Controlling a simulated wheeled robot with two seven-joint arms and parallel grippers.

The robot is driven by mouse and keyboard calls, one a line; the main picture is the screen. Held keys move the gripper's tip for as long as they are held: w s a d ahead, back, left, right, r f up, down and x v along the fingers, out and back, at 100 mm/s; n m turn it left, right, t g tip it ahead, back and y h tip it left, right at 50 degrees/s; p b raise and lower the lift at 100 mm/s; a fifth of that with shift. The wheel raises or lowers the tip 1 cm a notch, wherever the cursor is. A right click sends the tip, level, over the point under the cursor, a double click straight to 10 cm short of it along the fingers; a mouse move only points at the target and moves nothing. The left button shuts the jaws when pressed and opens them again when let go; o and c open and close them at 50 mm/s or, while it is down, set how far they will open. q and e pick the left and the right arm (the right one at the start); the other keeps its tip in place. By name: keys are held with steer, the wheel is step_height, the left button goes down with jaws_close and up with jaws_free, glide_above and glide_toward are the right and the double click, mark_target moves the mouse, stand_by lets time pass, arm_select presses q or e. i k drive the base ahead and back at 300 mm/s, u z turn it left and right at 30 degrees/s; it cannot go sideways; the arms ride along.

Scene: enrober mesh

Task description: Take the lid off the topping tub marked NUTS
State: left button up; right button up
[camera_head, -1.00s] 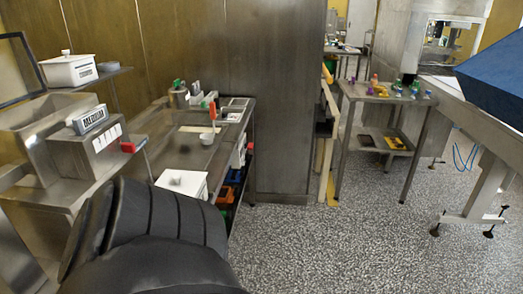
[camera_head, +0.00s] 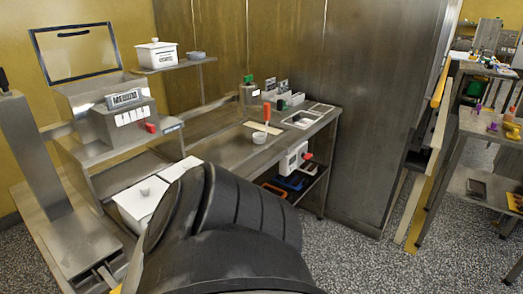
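A white lidded tub (camera_head: 157,56) with a small knob on its lid stands on the raised wall shelf at the upper left. Its dark front label is too small to read. A second white tub (camera_head: 135,207) with a knobbed lid stands lower, at the left front of the steel bench. My dark arm hides part of it, and no label shows on it. Both lids are on. I cannot tell which tub is marked NUTS. Neither of my gripper's fingertips can be made out in this view.
A steel machine (camera_head: 118,122) with a MEDIUM sign and a red knob stands at the left. The steel bench (camera_head: 222,153) holds a small cup (camera_head: 259,138) and an orange-handled tool. A tall steel cabinet (camera_head: 370,100) stands right of the bench. Speckled floor (camera_head: 345,262) is clear in front.

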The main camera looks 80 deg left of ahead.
mark_target(174, 172)
steer(key=u, duration=1.35)
steer(key=i, duration=2.5)
steer(key=u, duration=4.15)
